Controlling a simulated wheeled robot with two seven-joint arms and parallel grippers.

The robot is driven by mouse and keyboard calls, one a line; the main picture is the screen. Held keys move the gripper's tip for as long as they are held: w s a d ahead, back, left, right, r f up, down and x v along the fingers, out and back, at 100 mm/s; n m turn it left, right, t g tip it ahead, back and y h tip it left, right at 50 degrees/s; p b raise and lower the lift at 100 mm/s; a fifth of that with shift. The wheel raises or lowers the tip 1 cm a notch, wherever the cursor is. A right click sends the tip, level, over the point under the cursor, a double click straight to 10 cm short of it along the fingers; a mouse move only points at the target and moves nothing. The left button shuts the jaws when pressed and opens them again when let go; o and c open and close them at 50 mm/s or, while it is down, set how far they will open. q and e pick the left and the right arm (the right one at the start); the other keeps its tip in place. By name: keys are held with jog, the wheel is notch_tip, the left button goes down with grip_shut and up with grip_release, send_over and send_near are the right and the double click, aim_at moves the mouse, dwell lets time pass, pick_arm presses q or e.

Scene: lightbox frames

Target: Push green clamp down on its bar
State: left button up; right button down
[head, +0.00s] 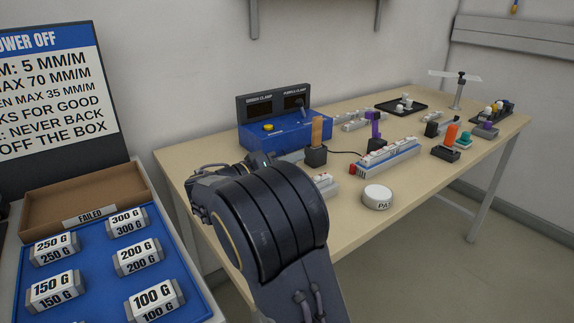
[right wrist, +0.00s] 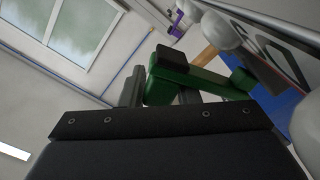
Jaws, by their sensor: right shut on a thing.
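The green clamp (right wrist: 185,82) shows in the right wrist view, a green body with dark pads, between the fingers of my right gripper (right wrist: 160,95). My right gripper is shut on it. In the head view, my right gripper is mostly hidden behind my own dark wrist, over the table's left front part, and I cannot make out the green clamp there. The clamp's bar is not clear to me, and I cannot tell whether the clamp touches it. A purple clamp (head: 374,126) stands upright near the middle of the table. My left gripper is not in view.
A blue box (head: 285,133) with two dark displays stands at the table's back left. A wood-coloured block (head: 317,130) stands in a dark holder. A white-topped blue rack (head: 385,158) and a round white button (head: 377,197) lie right of my arm. Labelled weights (head: 155,297) sit lower left.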

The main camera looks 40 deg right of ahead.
jog(key=shift+s+f+b, duration=0.4)
jog(key=shift+s+f, duration=0.1)
jog(key=shift+f, duration=0.35)
jog(key=shift+s, duration=0.1)
jog(key=c, duration=1.6)
grip_release()
jog(key=shift+c, duration=0.2)
jog(key=o, duration=0.4)
jog(key=shift+s+a, duration=0.1)
jog(key=shift+s, duration=0.1)
jog(key=shift+w+a, duration=0.15)
jog(key=shift+a, duration=0.35)
jog(key=a, duration=0.4)
jog(key=w+a, duration=0.1)
jog(key=a, duration=0.2)
jog(key=shift+a+r, duration=0.1)
jog(key=shift+r, duration=0.2)
